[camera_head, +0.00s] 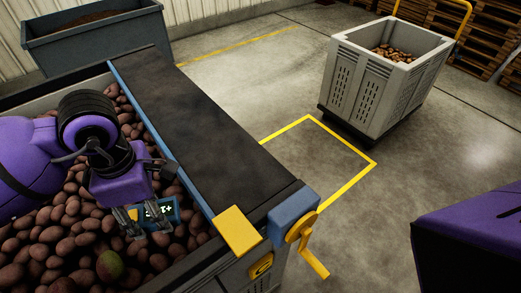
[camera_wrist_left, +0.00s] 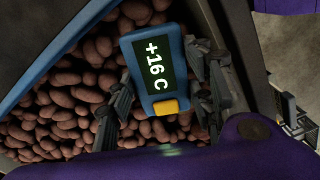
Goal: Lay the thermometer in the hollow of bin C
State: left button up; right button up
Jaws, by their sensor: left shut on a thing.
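The thermometer (camera_wrist_left: 155,72) is a blue block with a dark display reading +16 C and a yellow button. My left gripper (camera_wrist_left: 158,100) is shut on it, one finger along each side. In the head view the thermometer (camera_head: 168,212) and my left gripper (camera_head: 146,216) are over the potatoes at the lower left, partly hidden by the fingers. I cannot tell whether the thermometer touches the potatoes. The bin (camera_head: 190,189) full of reddish potatoes has a blue edge; a yellow plate (camera_head: 261,267) on the machine's front bears a letter like C or G. No hollow is distinguishable. My right gripper is out of view.
A dark belt (camera_head: 185,110) runs along the bin's right side, with a yellow crank (camera_head: 306,240) at its near end. A greenish potato (camera_head: 110,265) lies in the bin. A grey crate (camera_head: 370,85) stands on the floor at the back right. A dark container (camera_head: 100,42) stands behind.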

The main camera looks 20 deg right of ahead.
aim_at(131, 213)
pick_arm(q)
jog(key=n, duration=0.4)
jog(key=a+n, duration=0.1)
jog(key=shift+w+f+n, duration=0.1)
jog(key=shift+f+n, duration=0.3)
jog(key=n, duration=0.3)
jog(key=a+n, duration=0.1)
jog(key=n, duration=0.1)
jog(key=shift+w+f+n, duration=0.15)
jog(key=shift+f+n, duration=0.15)
jog(key=shift+f, duration=0.05)
jog(key=n, duration=0.5)
jog(key=shift+w+a+f, duration=0.1)
jog(key=shift+a+f, duration=0.25)
jog(key=shift+a, duration=0.05)
jog(key=n, duration=0.5)
jog(key=shift+w+a+f, duration=0.1)
jog(key=shift+a+f, duration=0.15)
jog(key=shift+a, duration=0.15)
jog(key=shift+f+n, duration=0.15)
jog(key=shift+n, duration=0.15)
notch_tip(131, 213, down, 10)
jog(key=shift+r, duration=0.1)
jog(key=o, duration=1.3)
jog(key=shift+c, duration=0.2)
